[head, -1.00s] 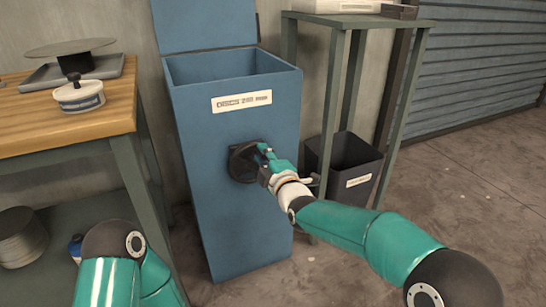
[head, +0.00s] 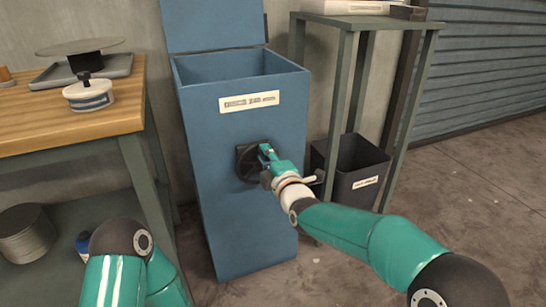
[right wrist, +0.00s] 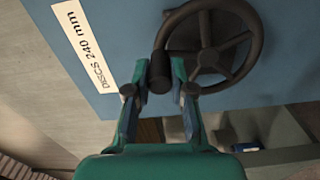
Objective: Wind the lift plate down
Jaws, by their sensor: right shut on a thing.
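A tall blue bin (head: 240,210) with a white label stands in the middle of the head view, its lid up and its top open. A dark handwheel (head: 250,168) is on its front; the spoked wheel (right wrist: 228,45) shows better in the right wrist view. My right gripper (head: 265,151) is at the wheel. In the right wrist view its two fingers (right wrist: 160,88) are shut on the wheel's dark crank handle (right wrist: 159,68). No lift plate shows; the bin's depth is hidden by its front wall. My left gripper is out of view.
A dark waste bin (head: 352,170) and a metal stand (head: 365,25) are close on the right. Open floor lies farther right.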

